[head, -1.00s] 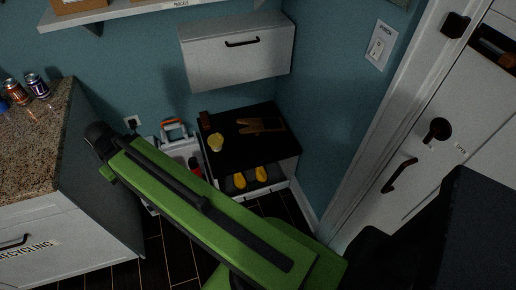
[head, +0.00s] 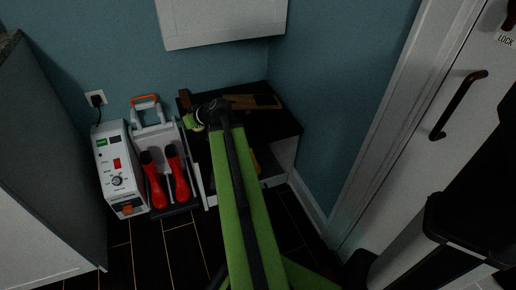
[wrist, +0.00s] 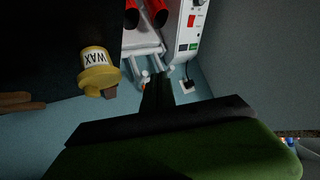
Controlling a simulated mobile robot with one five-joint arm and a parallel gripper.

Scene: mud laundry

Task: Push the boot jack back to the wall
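The boot jack (head: 243,101), a flat light-brown wooden piece, lies on the black bench top (head: 277,122) near its back edge in the head view. My gripper (head: 212,112) is over the left part of the bench top, left of the boot jack. I cannot tell whether it touches the bench. The head view shows it from behind, with its fingers unclear. In the wrist view brown wooden ends, likely the boot jack (wrist: 18,101), show at the left edge, apart from the dark gripper part (wrist: 157,95). Whether the gripper is open or shut is not clear.
A yellow wax tin (wrist: 97,78) stands close to my gripper, with a brown block (head: 184,97) behind it. Red boots (head: 153,180) stand on a grey rack left of the bench, beside a white control box (head: 117,172). A white cabinet (head: 215,22) hangs above.

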